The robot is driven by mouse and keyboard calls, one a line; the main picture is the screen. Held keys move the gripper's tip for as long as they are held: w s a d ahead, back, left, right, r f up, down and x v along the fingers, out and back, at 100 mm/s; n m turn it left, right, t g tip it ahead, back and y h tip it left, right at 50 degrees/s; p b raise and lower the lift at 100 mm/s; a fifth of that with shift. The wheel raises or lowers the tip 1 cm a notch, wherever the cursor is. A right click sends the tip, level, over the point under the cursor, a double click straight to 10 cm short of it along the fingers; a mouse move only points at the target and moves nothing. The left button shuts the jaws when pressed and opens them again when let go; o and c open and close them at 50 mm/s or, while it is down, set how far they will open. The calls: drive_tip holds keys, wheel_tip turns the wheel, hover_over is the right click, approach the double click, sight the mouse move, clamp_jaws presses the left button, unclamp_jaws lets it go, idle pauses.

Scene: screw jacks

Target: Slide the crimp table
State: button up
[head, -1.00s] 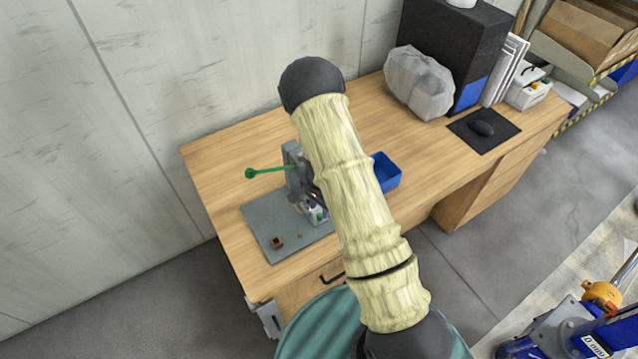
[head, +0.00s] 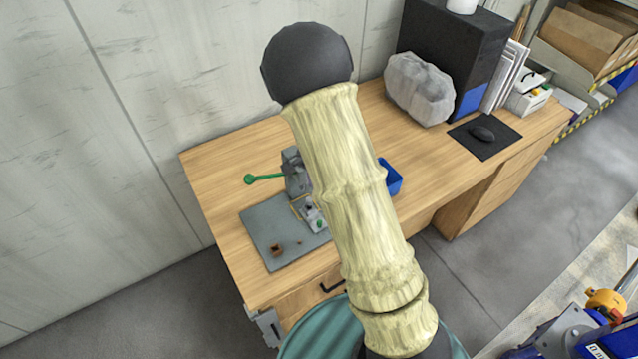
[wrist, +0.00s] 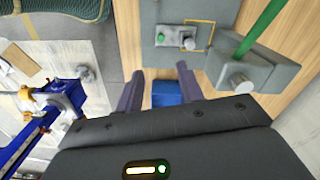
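The crimp table (head: 314,219) is a small light block with a green spot, on a grey base plate (head: 262,232) in front of the grey press (head: 297,171) with its green lever (head: 264,178). In the wrist view the crimp table (wrist: 172,36) shows at the top, beside a yellow-outlined area. The press (wrist: 243,76) and lever (wrist: 262,30) are to its right. My gripper (wrist: 158,72) is open and empty, its two dark fingers apart, pointing toward the plate's edge below the crimp table in the picture. My arm hides the gripper in the head view.
A blue bin (head: 394,178) stands right of the press, partly behind my arm; it also shows between my fingers (wrist: 165,92). A wrapped grey bundle (head: 419,88), black case (head: 460,50) and mouse pad (head: 484,135) are farther right. The desk's left end (head: 215,165) is clear.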

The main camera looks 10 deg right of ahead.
drive_tip(key=c, duration=0.3)
drive_tip(key=shift+s+d+f, duration=0.15)
drive_tip(key=shift+f, duration=0.15)
drive_tip(key=c, duration=0.4)
drive_tip(key=s+d+f+n+g, duration=0.1)
drive_tip(key=s+f+n, duration=0.1)
drive_tip(key=s+d+f+n+g, duration=0.1)
drive_tip(key=s+d+f+n, duration=0.1)
drive_tip(key=f+n, duration=0.1)
drive_tip(key=s+d+f+n, duration=0.2)
drive_tip(key=f+n, duration=0.1)
drive_tip(key=shift+d+g+y, duration=0.15)
drive_tip(key=shift+g+y, duration=0.15)
drive_tip(key=shift+g, duration=0.1)
clamp_jaws()
drive_tip(key=s+d+f+n+y, duration=0.2)
drive_tip(key=s+f+n+y, duration=0.35)
drive_tip(key=n, duration=1.25)
drive_tip(key=w+d+r+n+t, duration=0.3)
drive_tip(key=w+r+n+t, duration=0.1)
drive_tip(key=n, duration=0.4)
drive_tip(key=shift+w+d+r+n+t+y+b, duration=0.15)
drive_tip(key=shift+w+r+n+t+y+b, duration=0.15)
drive_tip(key=shift+n+t+y+b, duration=0.15)
drive_tip(key=shift+f, duration=0.1)
